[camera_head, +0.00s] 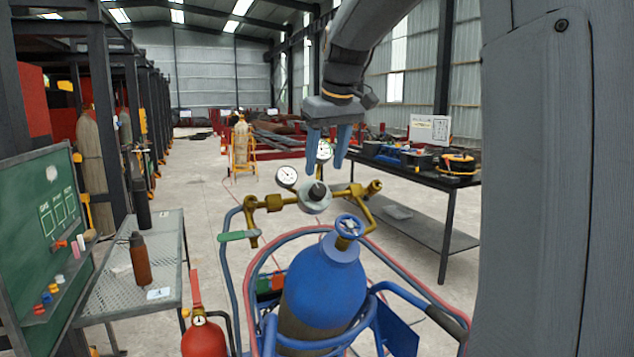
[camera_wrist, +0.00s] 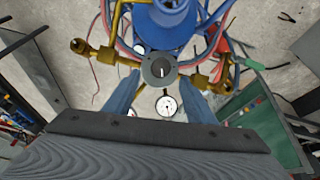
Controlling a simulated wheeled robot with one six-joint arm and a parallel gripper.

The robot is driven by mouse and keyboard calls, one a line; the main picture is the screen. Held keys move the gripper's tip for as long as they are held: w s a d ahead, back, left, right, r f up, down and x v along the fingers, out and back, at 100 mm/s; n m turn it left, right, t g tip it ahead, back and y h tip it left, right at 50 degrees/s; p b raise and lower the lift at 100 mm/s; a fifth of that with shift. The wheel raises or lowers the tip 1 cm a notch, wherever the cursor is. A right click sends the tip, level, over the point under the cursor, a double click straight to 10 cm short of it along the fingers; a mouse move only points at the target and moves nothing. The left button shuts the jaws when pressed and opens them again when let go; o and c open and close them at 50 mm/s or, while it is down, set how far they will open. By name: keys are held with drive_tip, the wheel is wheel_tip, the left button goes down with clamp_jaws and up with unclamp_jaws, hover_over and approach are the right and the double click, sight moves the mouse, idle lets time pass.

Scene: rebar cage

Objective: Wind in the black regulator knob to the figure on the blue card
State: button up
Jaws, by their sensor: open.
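The black regulator knob (camera_head: 317,190) sits on a round grey regulator body between brass fittings, above a blue gas cylinder (camera_head: 325,285). It also shows in the wrist view (camera_wrist: 160,69). My gripper (camera_head: 325,172) is open, its two blue fingers pointing down just above the knob. In the wrist view the fingertips (camera_wrist: 161,76) lie on either side of the regulator, apparently without contact. One white dial gauge (camera_head: 287,176) is left of the knob; another (camera_head: 324,150) is partly behind my fingers. A small pale card with a bluish mark (camera_head: 160,293) lies on the mesh table; its figure is unreadable.
A blue valve handwheel (camera_head: 349,226) and a green lever (camera_head: 238,236) are close to the regulator. Tubular rails and hoses surround the cylinder. A mesh table (camera_head: 185,265) and green board (camera_head: 45,225) stand left; a dark workbench (camera_head: 415,175) stands right.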

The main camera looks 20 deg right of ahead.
sight(320, 188)
drive_tip(key=p+x, duration=0.1)
drive_tip(key=x, duration=0.6)
drive_tip(key=shift+s, duration=0.1)
